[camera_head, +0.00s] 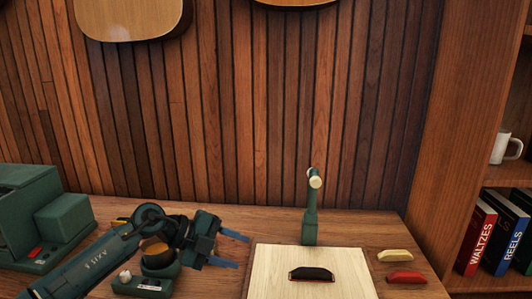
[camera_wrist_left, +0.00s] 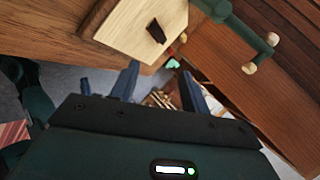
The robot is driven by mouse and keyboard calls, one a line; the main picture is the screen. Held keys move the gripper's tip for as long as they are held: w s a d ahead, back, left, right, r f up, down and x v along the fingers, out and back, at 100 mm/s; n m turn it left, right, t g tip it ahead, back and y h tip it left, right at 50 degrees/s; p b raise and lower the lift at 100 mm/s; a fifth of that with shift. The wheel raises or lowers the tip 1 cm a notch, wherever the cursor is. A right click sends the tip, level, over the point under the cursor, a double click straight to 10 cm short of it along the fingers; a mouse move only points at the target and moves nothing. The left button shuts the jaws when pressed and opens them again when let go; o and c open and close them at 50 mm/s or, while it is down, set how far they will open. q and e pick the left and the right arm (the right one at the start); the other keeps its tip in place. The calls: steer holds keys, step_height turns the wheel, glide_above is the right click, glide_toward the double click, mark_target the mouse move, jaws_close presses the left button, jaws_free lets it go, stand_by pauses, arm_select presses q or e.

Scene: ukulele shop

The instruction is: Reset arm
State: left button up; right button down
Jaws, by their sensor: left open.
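My left gripper (camera_head: 242,251) reaches in from the left in the head view, above the wooden bench. Its two blue fingers are spread apart with nothing between them, pointing right toward a pale wooden board (camera_head: 268,277). In the left wrist view the open fingers (camera_wrist_left: 160,72) frame an empty gap, with the pale board (camera_wrist_left: 122,28) beyond them. A small black piece (camera_head: 311,273) lies on the board and also shows in the left wrist view (camera_wrist_left: 156,32). My right gripper is in neither view.
A green post (camera_head: 310,225) with a cream end stands behind the board. Small cream (camera_head: 394,255) and red (camera_head: 406,277) pieces lie to its right. A green device with a white knob (camera_head: 126,276) sits beside my arm. A green machine (camera_head: 62,219) stands far left, a bookshelf right.

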arm_select(q)
steer(key=s+d+r+n+t+h, duration=0.3)
steer(key=d+r+n+t+h, duration=0.25)
steer(key=t, duration=0.25)
steer(key=s+a+f+n+t+y, duration=0.3)
steer(key=a+f+n+y, duration=0.2)
steer(key=a+n+y, duration=0.3)
steer(key=s+a+f+n+t+y, duration=0.2)
steer(key=s+a+f+n+y, duration=0.15)
steer(key=a+n+y, duration=0.55)
steer(key=s+a+f+n+g, duration=0.1)
steer(key=s+f+g, duration=0.35)
steer(key=s, duration=0.35)
steer(key=s+f+n+g, duration=0.2)
steer(key=s+f+g, duration=0.25)
steer(key=s, duration=0.35)
steer(key=s+a+f+n+g, duration=0.1)
steer(key=s+f+g, duration=0.2)
steer(key=s+f, duration=0.35)
steer(key=w+d+f+t+h, duration=0.3)
steer(key=w+d+f+t, duration=0.1)
steer(key=d+f+t, duration=0.2)
steer(key=shift+f+m, duration=0.35)
steer(key=shift+f, duration=0.1)
